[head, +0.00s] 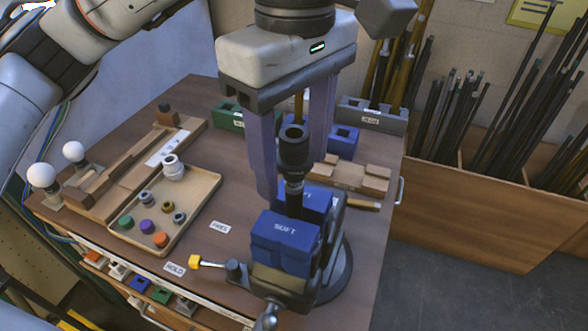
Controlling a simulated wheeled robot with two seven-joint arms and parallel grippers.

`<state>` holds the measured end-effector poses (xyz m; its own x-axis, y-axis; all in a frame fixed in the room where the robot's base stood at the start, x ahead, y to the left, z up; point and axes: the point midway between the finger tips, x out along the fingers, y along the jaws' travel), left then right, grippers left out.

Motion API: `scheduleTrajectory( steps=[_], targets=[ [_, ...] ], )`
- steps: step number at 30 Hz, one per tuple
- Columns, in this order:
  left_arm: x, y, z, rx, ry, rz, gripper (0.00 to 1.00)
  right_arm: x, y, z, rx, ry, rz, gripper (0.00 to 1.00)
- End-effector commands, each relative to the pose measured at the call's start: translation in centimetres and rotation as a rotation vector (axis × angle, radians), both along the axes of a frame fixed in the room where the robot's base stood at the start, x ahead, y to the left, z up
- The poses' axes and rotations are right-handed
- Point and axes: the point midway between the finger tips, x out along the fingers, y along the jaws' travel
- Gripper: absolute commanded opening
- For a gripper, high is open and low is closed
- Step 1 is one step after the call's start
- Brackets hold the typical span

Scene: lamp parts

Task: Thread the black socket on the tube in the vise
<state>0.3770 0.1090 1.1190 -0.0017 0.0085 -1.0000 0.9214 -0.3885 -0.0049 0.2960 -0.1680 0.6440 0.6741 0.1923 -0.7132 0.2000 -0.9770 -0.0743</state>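A bright ring shows where the two meet; I cannot tell how far the threads engage. The tube stands upright in the blue-jawed vise (285,240), in the middle front of the head view. My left gripper (293,180) comes down from above. Its two long purple-grey fingers are apart, one on each side of the socket, with visible gaps to it. My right gripper is out of view.
A tan tray (196,216) at left holds a white socket (173,168) and several coloured small parts. White bulbs (42,176) stand at the far left. Wooden blocks, a blue bin (343,140) and a grey bin (372,116) lie behind the vise. Rods stand at the right.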

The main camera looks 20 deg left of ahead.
Motion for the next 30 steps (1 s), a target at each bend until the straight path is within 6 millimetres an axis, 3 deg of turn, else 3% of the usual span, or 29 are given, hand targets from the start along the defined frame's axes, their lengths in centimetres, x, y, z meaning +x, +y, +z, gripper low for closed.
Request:
scheduleTrajectory(
  steps=[10,24,30],
  targets=[
    [0.1,0.0,0.8,-0.004,-0.006,0.004,0.57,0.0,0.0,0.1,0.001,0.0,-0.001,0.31],
    [0.1,-0.1,9.1,-0.002,-0.007,0.004,0.57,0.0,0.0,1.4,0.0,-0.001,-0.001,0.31],
    [0.0,-0.1,10.4,-0.002,-0.005,0.003,0.57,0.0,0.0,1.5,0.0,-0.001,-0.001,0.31]
  ],
)
